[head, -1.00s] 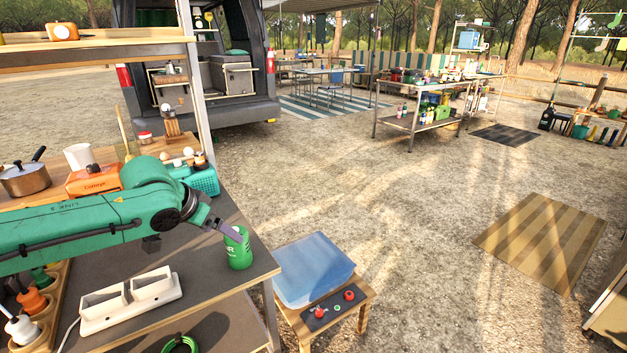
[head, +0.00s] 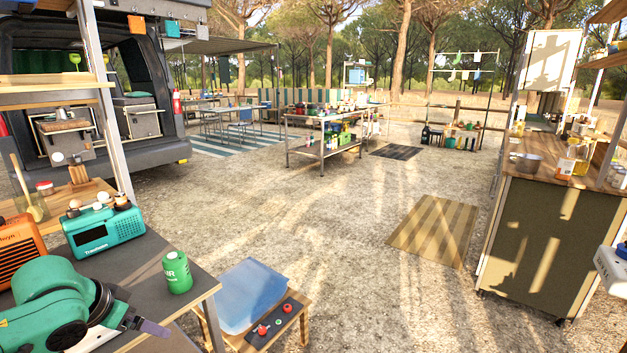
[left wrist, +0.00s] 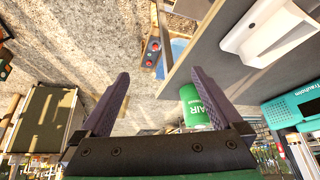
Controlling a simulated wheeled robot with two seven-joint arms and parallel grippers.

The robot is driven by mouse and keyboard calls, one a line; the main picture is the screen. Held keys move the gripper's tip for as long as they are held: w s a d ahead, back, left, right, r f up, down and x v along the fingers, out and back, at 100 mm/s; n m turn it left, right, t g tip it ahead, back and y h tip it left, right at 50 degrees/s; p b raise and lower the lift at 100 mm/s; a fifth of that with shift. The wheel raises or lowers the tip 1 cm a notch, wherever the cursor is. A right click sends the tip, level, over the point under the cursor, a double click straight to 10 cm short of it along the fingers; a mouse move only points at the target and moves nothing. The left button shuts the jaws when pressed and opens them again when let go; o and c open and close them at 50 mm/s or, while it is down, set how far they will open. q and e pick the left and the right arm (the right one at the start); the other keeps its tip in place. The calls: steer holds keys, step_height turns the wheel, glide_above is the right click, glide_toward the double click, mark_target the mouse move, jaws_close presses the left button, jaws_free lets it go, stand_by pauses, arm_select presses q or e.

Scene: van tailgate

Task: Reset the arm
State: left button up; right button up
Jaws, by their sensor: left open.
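My left gripper (head: 150,327) is low at the left of the head view, beside the front edge of the dark tabletop (head: 140,262). In the left wrist view its two fingers (left wrist: 158,95) are spread wide, with nothing held between them. A green can (head: 177,272) with white lettering stands upright on the tabletop near its right corner, apart from the gripper. The can also shows in the left wrist view (left wrist: 190,108), beyond and beside one finger.
A teal radio (head: 105,230) and an orange device (head: 20,252) stand behind my left arm. A low stool (head: 262,340) with a blue container (head: 245,295) is right of the table. A counter (head: 550,230) stands at right. Open ground lies between.

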arm_select(q)
steer(key=s+d+f+m+h, duration=0.1)
steer(key=s+d+f+m, duration=0.15)
steer(key=d+f, duration=0.5)
steer(key=s+d+f+m+h, duration=0.1)
steer(key=s+d+f, duration=0.2)
steer(key=d+f, duration=0.4)
steer(key=s+a+f+n+g+y, duration=0.2)
steer(key=s+f+n+y, duration=0.15)
steer(key=s, duration=0.65)
step_height(320, 180, down, 22)
steer(key=s+g, duration=0.1)
steer(key=s, duration=0.2)
steer(key=s+a+f+g, duration=0.1)
steer(key=s+a+f, duration=0.1)
steer(key=s+f, duration=0.65)
steer(key=s+a+f+g, duration=0.1)
steer(key=s+a+f, duration=0.1)
steer(key=s+f, duration=0.6)
step_height(320, 180, up, 14)
steer(key=p, duration=1.3)
steer(key=shift+s+d+f, duration=0.15)
steer(key=shift+s+d, duration=0.05)
steer(key=shift+s, duration=0.05)
arm_select(e)
step_height(320, 180, up, 13)
steer(key=shift+s, duration=0.15)
arm_select(q)
steer(key=shift+h, duration=0.25)
